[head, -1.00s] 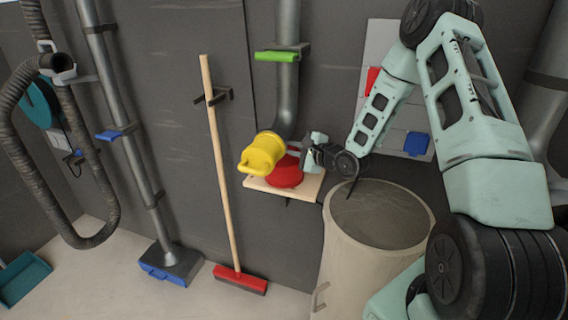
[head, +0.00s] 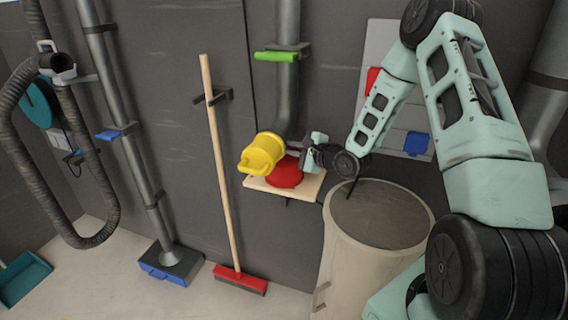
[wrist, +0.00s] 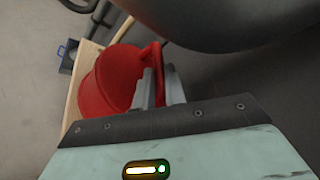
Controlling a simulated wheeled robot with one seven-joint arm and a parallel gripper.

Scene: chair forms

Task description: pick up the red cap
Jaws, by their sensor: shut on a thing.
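The red cap (head: 284,174) rests on a small wooden shelf (head: 257,184) on the wall, partly hidden behind a yellow cap-like piece (head: 262,153) in the head view. The wrist view shows the red cap (wrist: 108,80) large, with a raised handle at its right. My gripper (head: 302,152) is at the shelf, reaching in from the right. In the wrist view my gripper (wrist: 158,88) is shut on the red cap's handle. In the head view the fingertips are small and partly hidden.
A grey pipe (head: 288,95) comes down the wall just above the shelf. A large bin (head: 335,250) stands below and right of the shelf. A broom (head: 222,170) leans on the wall to the left. Open floor lies at the lower left.

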